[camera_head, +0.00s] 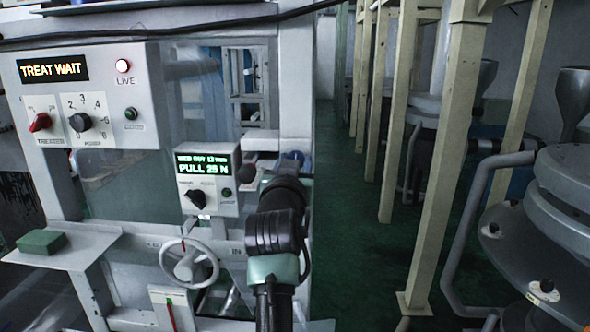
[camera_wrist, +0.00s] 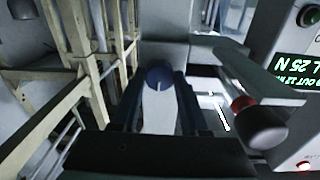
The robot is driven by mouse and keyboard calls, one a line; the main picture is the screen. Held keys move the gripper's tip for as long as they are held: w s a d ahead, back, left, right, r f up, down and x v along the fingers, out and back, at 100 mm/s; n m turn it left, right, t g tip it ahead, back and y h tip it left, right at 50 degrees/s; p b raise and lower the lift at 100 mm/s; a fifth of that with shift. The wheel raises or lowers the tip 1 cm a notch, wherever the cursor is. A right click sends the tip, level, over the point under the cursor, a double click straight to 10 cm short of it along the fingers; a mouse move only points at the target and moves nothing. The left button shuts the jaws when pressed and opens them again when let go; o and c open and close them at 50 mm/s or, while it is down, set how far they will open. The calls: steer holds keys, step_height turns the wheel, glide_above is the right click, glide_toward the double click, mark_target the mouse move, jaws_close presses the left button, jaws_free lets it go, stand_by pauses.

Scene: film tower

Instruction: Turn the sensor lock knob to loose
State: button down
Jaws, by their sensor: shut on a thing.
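A round dark blue knob (camera_wrist: 159,76) with a short white line sits on a pale bracket, between the fingertips of my gripper (camera_wrist: 158,84) in the wrist view. I take it to be the sensor lock knob. The fingers are shut on it, one at each side. The white line points roughly down in the wrist picture; no loose or lock label is readable. In the head view a blue part (camera_head: 294,156) shows just past my arm, probably by this knob; my fingers are hidden behind my arm there.
A dark knob with a red collar (camera_wrist: 258,124) stands close right of my gripper in the wrist view. The display box reading PULL 25 N (camera_head: 208,165), a handwheel (camera_head: 189,264) and a TREAT WAIT panel (camera_head: 85,95) lie left. Beige posts (camera_head: 440,170) stand right, beyond green floor.

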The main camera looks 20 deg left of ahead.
steer(key=n+b, duration=0.1)
steer(key=n, duration=0.8)
steer(key=shift+n+y, duration=0.4)
stand_by(0.4)
steer(key=shift+c, duration=2.1)
jaws_free()
